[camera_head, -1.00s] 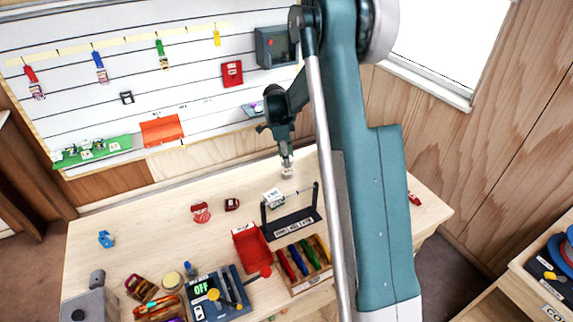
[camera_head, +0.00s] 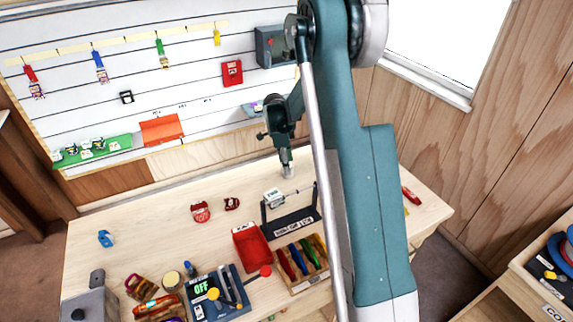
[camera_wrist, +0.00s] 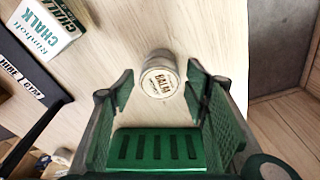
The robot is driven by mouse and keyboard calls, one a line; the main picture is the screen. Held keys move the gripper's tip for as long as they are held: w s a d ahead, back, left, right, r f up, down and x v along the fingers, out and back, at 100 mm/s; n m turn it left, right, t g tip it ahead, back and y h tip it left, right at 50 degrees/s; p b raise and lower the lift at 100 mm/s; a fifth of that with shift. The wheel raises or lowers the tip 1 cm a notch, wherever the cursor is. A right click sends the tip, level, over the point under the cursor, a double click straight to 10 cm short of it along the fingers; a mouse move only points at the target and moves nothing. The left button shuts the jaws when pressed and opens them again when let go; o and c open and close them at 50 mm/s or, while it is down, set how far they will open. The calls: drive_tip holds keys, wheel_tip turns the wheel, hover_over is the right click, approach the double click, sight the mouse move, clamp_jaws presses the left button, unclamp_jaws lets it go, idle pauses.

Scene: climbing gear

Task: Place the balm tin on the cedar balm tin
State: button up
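A pale round tin with "BALM" on its lid (camera_wrist: 161,84) stands upright on the wooden table in the wrist view. It also shows at the table's back in the head view (camera_head: 288,173). I cannot tell whether it is one tin or two stacked, nor which balm tin it is. My gripper (camera_wrist: 158,90) is open above it, its green-padded fingers on either side with gaps to the tin. In the head view my gripper (camera_head: 286,163) points down at the tin. No second balm tin is clearly identifiable.
A chalk box (camera_wrist: 42,28) and a dark rack (camera_head: 291,225) stand left of the tin in the wrist view. The table's edge is right of the tin in the wrist view.

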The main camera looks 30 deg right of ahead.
sight(282, 166)
drive_tip(key=shift+r, duration=0.2)
idle(0.3)
wheel_tip(282, 166, up, 12)
drive_tip(key=a, duration=0.1)
drive_tip(key=shift+w+a, duration=0.3)
drive_tip(key=shift+w, duration=0.05)
idle(0.8)
drive_tip(key=s+a+r+n+t, duration=0.2)
drive_tip(key=s+a+r+n, duration=0.4)
drive_tip(key=s+r, duration=0.3)
drive_tip(key=s+a+r+n+t, duration=0.2)
drive_tip(key=s+a+r+n, duration=0.4)
drive_tip(key=s, duration=0.5)
drive_tip(key=s+a+n+t, duration=0.2)
drive_tip(key=s+a+n, duration=0.2)
drive_tip(key=s, duration=0.7)
drive_tip(key=s+a+n+t+y, duration=0.1)
drive_tip(key=s+a+n, duration=0.3)
drive_tip(key=s, duration=0.7)
drive_tip(key=shift+a+f+n+t+y, duration=0.3)
drive_tip(key=shift+a+n+t, duration=0.1)
drive_tip(key=shift+n, duration=0.9)
